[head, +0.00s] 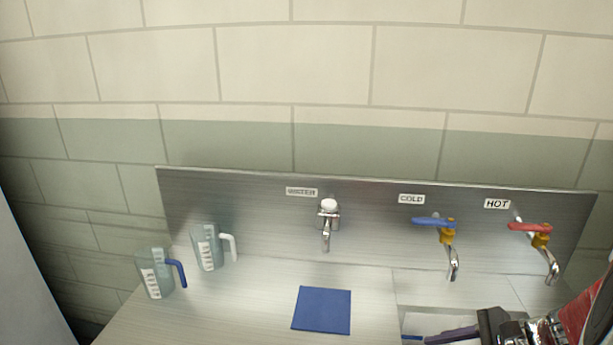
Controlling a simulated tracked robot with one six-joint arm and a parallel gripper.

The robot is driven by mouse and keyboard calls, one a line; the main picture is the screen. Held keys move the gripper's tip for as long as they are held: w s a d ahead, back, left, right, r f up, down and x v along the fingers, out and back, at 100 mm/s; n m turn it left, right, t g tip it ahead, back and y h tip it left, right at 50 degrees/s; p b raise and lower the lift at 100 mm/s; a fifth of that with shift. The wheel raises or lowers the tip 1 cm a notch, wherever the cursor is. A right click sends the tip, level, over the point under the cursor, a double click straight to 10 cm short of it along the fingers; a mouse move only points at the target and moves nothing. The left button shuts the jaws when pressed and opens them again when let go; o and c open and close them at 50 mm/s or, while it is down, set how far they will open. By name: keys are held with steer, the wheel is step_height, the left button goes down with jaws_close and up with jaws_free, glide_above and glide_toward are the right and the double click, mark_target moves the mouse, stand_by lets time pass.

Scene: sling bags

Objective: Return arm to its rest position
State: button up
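My gripper (462,334) enters at the lower right corner, over the sink opening. Its dark mount and metallic parts show, and the frame's bottom edge cuts it off. A dark purplish bar sticks out to its left; I cannot tell whether this is a finger or something held. A red part of my arm shows at the right edge.
Two clear jugs, one with a blue handle (156,273) and one with a white handle (207,247), stand at the left. A blue square mat (322,310) lies on the steel counter. A central tap (327,222), cold tap (442,238) and hot tap (541,242) project from the backsplash.

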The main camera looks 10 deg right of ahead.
steer(key=s+a+r+n+h, duration=0.3)
steer(key=a+r+n, duration=0.2)
steer(key=a+n, duration=0.4)
steer(key=s+a+r+n+h, duration=0.2)
steer(key=a+r+n+h, duration=0.2)
steer(key=n, duration=0.8)
steer(key=a+r, duration=0.2)
steer(key=a, duration=0.2)
steer(key=shift+s+a+r+h, duration=0.25)
steer(key=shift+s+a+h, duration=0.05)
steer(key=shift+s+a, duration=0.1)
